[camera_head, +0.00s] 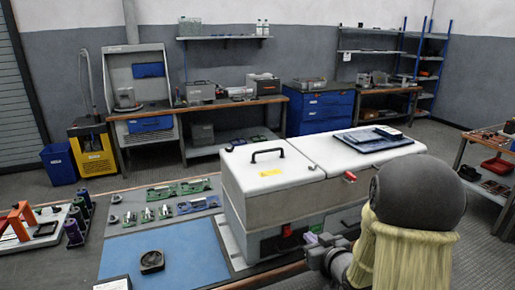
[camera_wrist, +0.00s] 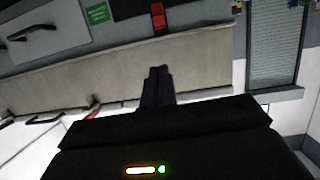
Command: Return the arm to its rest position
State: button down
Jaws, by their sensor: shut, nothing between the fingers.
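My arm (camera_head: 405,230), with a dark rounded joint and a yellowish sleeve, shows at the lower right of the head view. My gripper (camera_wrist: 157,85) shows in the wrist view with its two dark fingers together and nothing between them. In the head view its grey wrist part is beside the front of the white-topped cabinet (camera_head: 270,185); the fingertips are hard to make out there. The wrist view shows the cabinet's pale side panel (camera_wrist: 80,88) behind the fingers; I cannot tell the gap between them.
The cabinet has a black lid handle (camera_head: 267,154) and a red latch (camera_head: 350,176). A dark panel (camera_head: 372,139) lies on its top right. A blue mat (camera_head: 190,255) with a small black part (camera_head: 152,261) is at the left. A side shelf (camera_head: 485,180) stands at the right.

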jog(key=s+a+f+m+g+h, duration=0.2)
jog(key=s+g, duration=0.4)
jog(key=s, duration=0.4)
jog(key=s+a+f+m+g+h, duration=0.15)
jog(key=s+g, duration=0.35)
jog(key=s, duration=0.5)
notch_tip(320, 180, up, 16)
jog(key=p, duration=1.6)
jog(key=shift+w, duration=0.15)
jog(key=shift+d+h, duration=0.1)
jog(key=shift+h, duration=0.15)
